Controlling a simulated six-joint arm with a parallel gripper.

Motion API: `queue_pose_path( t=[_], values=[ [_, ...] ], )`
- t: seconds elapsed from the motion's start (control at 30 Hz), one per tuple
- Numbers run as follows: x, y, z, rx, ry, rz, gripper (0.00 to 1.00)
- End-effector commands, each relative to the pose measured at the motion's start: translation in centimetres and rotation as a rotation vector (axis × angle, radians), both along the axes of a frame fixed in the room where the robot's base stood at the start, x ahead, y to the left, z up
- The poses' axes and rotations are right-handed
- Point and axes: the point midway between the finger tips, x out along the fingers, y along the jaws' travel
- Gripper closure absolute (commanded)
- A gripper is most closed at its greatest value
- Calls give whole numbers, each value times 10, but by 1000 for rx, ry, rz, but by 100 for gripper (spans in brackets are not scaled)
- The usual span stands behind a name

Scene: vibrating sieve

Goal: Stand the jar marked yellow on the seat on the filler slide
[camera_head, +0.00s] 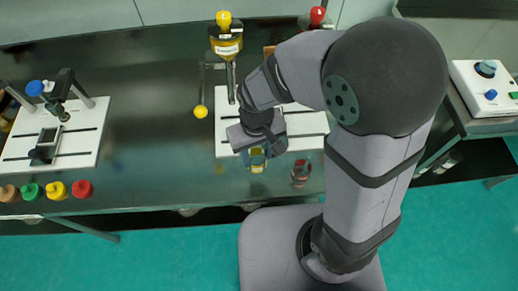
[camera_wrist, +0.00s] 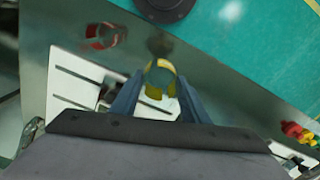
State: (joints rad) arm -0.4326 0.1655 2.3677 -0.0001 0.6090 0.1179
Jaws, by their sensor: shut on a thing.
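My gripper (camera_wrist: 158,92) is shut on a clear jar with a yellow band (camera_wrist: 160,68), seen between the two fingers in the wrist view. In the head view the jar (camera_head: 257,162) shows below my gripper (camera_head: 258,149), near the front edge of a white slotted plate (camera_head: 307,125). The plate stands under the filler with the yellow-topped hopper (camera_head: 227,42). My arm and gripper cover much of the plate, and I cannot make out the seat on the slide. Whether the jar touches anything below is unclear.
A jar with a red band (camera_head: 300,173) stands at the bench front, right of my gripper. A yellow ball-ended lever (camera_head: 200,111) is left of the plate. A second white station (camera_head: 75,150) and several coloured caps (camera_head: 55,190) are far left. The bench between is clear.

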Motion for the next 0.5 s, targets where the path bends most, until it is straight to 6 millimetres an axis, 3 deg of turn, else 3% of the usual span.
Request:
queue_pose_path(
  t=[0.27,0.5],
  values=[
    [36,-1,4,1,-2,-4,81],
    [104,-13,12,1,-3,-6,81]
  ],
)
